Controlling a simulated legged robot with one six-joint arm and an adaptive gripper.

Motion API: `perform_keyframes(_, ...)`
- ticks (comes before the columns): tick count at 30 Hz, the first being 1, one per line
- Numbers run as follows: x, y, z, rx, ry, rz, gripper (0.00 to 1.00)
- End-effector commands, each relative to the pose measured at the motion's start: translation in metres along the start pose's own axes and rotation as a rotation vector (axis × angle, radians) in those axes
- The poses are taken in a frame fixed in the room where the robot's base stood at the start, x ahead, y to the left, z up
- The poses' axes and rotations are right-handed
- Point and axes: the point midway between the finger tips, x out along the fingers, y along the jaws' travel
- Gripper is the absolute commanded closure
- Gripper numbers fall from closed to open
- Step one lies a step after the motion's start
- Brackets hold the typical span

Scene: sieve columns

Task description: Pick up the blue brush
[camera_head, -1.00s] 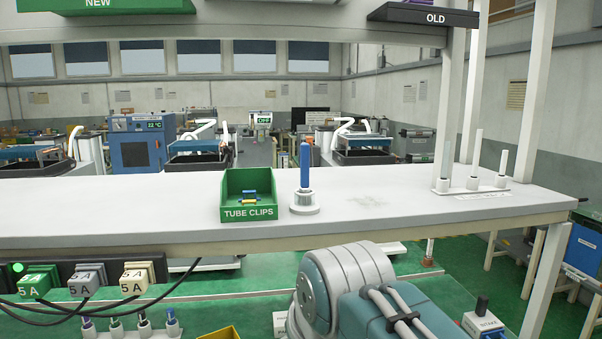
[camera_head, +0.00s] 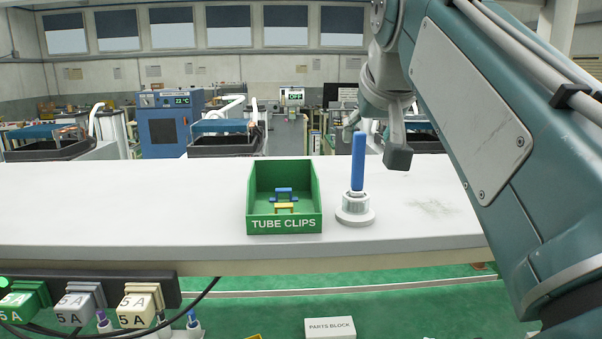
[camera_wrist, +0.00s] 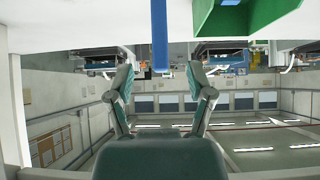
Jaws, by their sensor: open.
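The blue brush (camera_head: 358,162) stands upright on the bench, its lower end in a small clear-and-white round holder (camera_head: 355,213). My gripper (camera_head: 374,141) is open and empty, close to the brush's upper end in the head view. In the wrist view, which looks upside down, the blue handle (camera_wrist: 159,38) hangs down from the top, lined up between my open fingertips (camera_wrist: 160,74). I see no contact with the brush. Its lower end is out of the wrist view.
A green bin labelled TUBE CLIPS (camera_head: 283,225) stands just left of the brush, with blue and yellow clips inside. It also shows in the wrist view (camera_wrist: 245,18). The bench top (camera_head: 120,205) left of the bin is clear. A parts block (camera_head: 330,327) lies below.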

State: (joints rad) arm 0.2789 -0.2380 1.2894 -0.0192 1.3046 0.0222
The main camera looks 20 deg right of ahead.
Motion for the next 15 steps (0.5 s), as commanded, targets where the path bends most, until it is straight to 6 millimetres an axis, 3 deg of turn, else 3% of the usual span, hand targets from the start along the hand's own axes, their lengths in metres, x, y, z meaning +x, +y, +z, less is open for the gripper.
perform_keyframes(3,0.019,0.001,0.0,0.001,-0.004,0.0,0.31)
perform_keyframes(8,0.032,0.002,0.0,0.001,-0.003,-0.001,0.31)
perform_keyframes(15,0.067,0.001,-0.003,0.001,-0.003,-0.001,0.31)
